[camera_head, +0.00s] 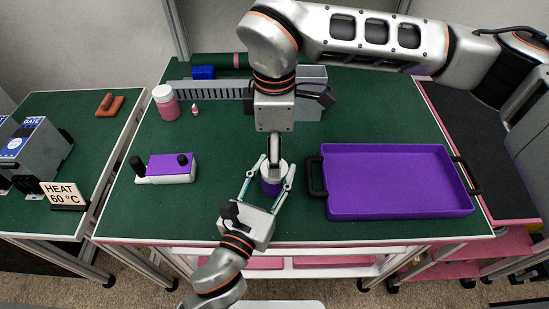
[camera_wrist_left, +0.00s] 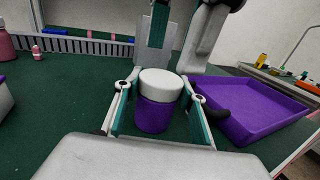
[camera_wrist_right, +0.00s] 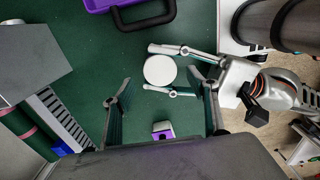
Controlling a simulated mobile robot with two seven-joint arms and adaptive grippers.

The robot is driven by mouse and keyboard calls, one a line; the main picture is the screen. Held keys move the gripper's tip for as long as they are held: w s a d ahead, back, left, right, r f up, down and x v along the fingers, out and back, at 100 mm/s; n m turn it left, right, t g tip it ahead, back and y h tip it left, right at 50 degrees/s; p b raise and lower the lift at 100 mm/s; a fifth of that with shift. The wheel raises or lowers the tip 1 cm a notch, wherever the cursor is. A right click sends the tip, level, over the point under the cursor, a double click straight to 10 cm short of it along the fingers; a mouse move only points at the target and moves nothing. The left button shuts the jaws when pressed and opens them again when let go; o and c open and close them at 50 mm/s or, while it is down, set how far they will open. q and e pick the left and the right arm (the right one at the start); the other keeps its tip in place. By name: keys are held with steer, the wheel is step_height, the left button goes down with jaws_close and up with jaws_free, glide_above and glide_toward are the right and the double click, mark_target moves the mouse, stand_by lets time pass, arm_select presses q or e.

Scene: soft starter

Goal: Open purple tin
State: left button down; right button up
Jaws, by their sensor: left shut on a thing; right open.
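The purple tin (camera_head: 271,187) with its white lid stands upright on the green table, left of the purple tray. In the left wrist view its purple body (camera_wrist_left: 154,115) and white lid (camera_wrist_left: 161,84) sit between my left fingers. My left gripper (camera_head: 268,185) is shut on the tin's body, below the lid. My right gripper (camera_head: 273,160) points down over the tin from behind, open. In the right wrist view the round lid (camera_wrist_right: 160,70) lies near the span between its spread fingers, not gripped. In the head view the arm partly hides the lid.
The purple tray (camera_head: 395,180) with black handles stands close to the right. A white-and-purple device (camera_head: 170,168) lies left. A grey rack (camera_head: 215,90), pink bottle (camera_head: 166,102) and blue block (camera_head: 203,73) are at the back. The table's left front is clear.

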arm_select(q)
steer(key=c, duration=1.2)
jaws_free()
